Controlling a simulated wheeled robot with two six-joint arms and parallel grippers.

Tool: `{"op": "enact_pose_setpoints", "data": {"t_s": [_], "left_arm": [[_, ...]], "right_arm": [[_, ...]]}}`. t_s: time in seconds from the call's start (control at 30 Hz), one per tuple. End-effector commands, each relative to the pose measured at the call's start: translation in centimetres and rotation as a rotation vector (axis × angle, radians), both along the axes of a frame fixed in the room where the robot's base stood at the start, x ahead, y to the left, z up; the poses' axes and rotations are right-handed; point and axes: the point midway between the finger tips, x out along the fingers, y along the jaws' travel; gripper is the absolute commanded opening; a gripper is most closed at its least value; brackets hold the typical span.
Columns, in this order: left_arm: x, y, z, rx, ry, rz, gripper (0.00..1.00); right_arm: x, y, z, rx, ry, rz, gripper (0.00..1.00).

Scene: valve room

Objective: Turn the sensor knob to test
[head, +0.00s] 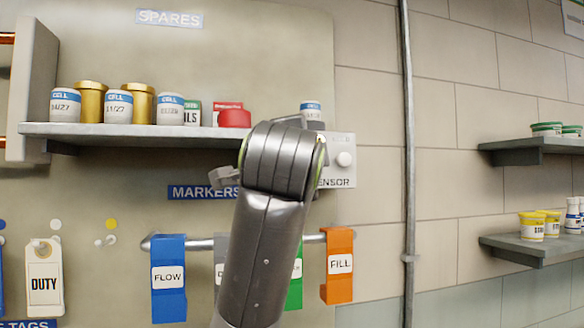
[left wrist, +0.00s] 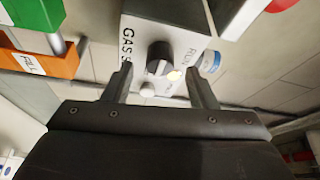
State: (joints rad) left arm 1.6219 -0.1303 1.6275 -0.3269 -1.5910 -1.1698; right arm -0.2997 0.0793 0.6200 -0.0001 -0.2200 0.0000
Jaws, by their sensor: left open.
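The sensor box (head: 338,180) is a pale grey unit on the wall board, partly hidden behind my left arm in the head view; "ENSOR" shows on it. In the left wrist view the box (left wrist: 135,32) carries "GAS S" and "RUN" lettering. Its dark round knob (left wrist: 158,57) has a pale face or pointer. My left gripper (left wrist: 160,76) is open, its fingers on either side of the knob in the picture and apart from it. Whether they reach its depth I cannot tell. A "TEST" mark is not visible. My right gripper is out of view.
A white round button (head: 344,159) sits on the box. A shelf (head: 130,132) with cells and tins is above left. Below, a rail (head: 312,238) holds coloured markers, including the orange FILL tag (head: 338,285). A vertical pipe (head: 407,200) runs at right.

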Motion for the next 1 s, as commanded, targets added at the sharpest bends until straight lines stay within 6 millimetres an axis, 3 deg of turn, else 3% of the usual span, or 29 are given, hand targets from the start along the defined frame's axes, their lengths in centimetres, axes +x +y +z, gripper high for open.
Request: {"op": "enact_pose_setpoints", "data": {"t_s": [0.1,0.47,0.53,0.7,1.0], "left_arm": [[-3.0,0.1,-0.6,-0.002,-0.006,-0.002,0.52],[-12.0,0.9,-1.2,-0.001,-0.006,-0.001,0.52],[-12.3,0.7,-0.3,0.002,-0.001,-0.004,0.52],[-13.4,0.7,-0.4,0.004,-0.004,-0.003,0.52],[-14.5,1.0,-0.9,0.0,0.001,-0.001,0.52]], "right_arm": [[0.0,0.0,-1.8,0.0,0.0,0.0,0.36],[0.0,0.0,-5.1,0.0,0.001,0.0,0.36],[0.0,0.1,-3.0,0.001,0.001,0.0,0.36],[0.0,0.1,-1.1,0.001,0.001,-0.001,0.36],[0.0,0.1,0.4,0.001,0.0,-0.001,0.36]]}}
